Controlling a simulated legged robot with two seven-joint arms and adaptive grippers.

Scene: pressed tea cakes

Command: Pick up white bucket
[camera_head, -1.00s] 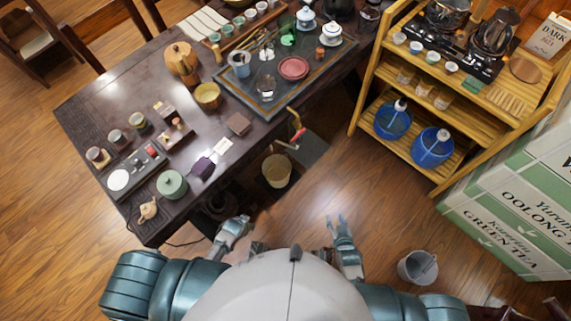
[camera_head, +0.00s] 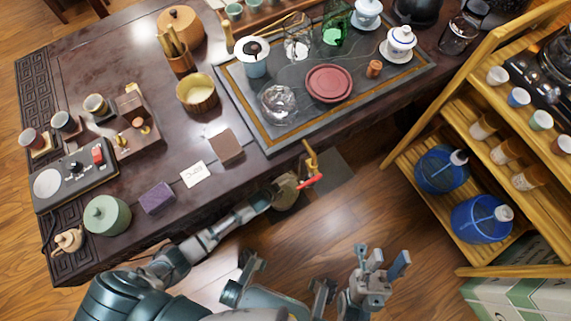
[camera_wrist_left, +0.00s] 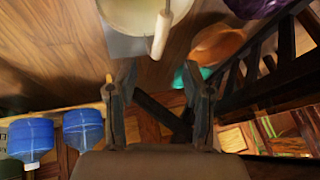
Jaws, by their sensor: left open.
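The white bucket (camera_head: 287,192), cream in tone, stands on the floor under the table's front edge and is partly hidden by my left arm. In the left wrist view its rounded cream body (camera_wrist_left: 135,14) is at the top, cut by the frame, with a pale handle grip (camera_wrist_left: 160,36) hanging in front. My left gripper (camera_wrist_left: 165,82) is open with nothing between its fingers, just short of the handle grip in that view. In the head view its fingers are hard to make out beside the bucket. My right gripper (camera_head: 383,262) is open and empty over the floor.
The dark tea table (camera_head: 130,190) overhangs the bucket. A wooden shelf (camera_head: 455,115) with blue water jugs (camera_head: 482,219) stands at right. Floor between is clear.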

